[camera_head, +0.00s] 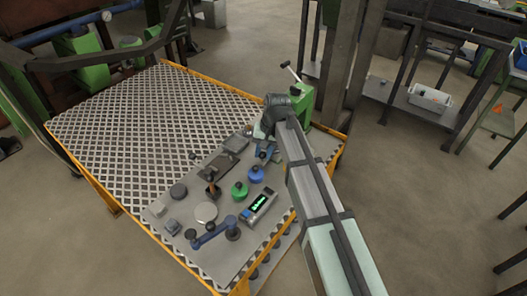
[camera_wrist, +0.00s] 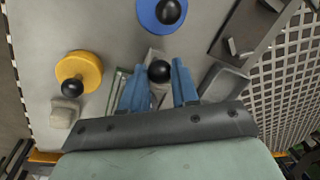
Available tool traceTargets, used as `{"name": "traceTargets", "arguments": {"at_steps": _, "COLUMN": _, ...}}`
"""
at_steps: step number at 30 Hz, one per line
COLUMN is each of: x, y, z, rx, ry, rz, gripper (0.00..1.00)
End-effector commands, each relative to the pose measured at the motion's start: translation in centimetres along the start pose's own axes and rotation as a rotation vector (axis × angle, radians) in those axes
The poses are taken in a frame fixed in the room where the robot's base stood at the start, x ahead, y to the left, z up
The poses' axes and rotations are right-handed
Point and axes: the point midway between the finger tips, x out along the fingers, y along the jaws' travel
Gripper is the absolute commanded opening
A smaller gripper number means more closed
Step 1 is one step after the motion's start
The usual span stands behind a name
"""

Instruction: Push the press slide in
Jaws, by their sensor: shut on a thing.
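In the wrist view, a black ball knob (camera_wrist: 158,71) sits between the two blue fingers of my gripper (camera_wrist: 158,88). It appears to belong to the press slide, a narrow grey piece (camera_wrist: 155,57) on the grey panel. My gripper is shut on this knob, with one finger on each side. In the head view, my gripper (camera_head: 265,153) is low over the panel's far right part, with its blue fingers partly showing. My arm hides much of that area, so how far the slide stands out cannot be told.
In the wrist view, a blue disc (camera_wrist: 148,17) lies ahead, a yellow disc (camera_wrist: 92,67) left, and a grey block (camera_wrist: 222,86) right. In the head view, a green knob (camera_head: 239,192), a display box (camera_head: 258,206) and a blue lever (camera_head: 210,236) stand nearer. The grating (camera_head: 150,110) is clear.

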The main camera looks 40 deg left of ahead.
Motion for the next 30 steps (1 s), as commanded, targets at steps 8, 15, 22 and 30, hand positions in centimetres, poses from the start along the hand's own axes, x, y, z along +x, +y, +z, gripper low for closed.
{"name": "traceTargets", "arguments": {"at_steps": 8, "x": -0.1, "y": 0.4, "z": -0.8, "rx": 0.002, "ry": 0.000, "rz": 0.000, "gripper": 0.00}}
{"name": "traceTargets", "arguments": {"at_steps": 15, "x": -0.6, "y": 3.0, "z": -5.1, "rx": 0.003, "ry": -0.001, "rz": 0.000, "gripper": 0.00}}
{"name": "traceTargets", "arguments": {"at_steps": 22, "x": -0.8, "y": 4.2, "z": -6.4, "rx": 0.000, "ry": -0.001, "rz": -0.001, "gripper": 0.00}}
{"name": "traceTargets", "arguments": {"at_steps": 30, "x": -0.8, "y": 4.1, "z": -6.3, "rx": 0.000, "ry": -0.001, "rz": -0.001, "gripper": 0.38}}
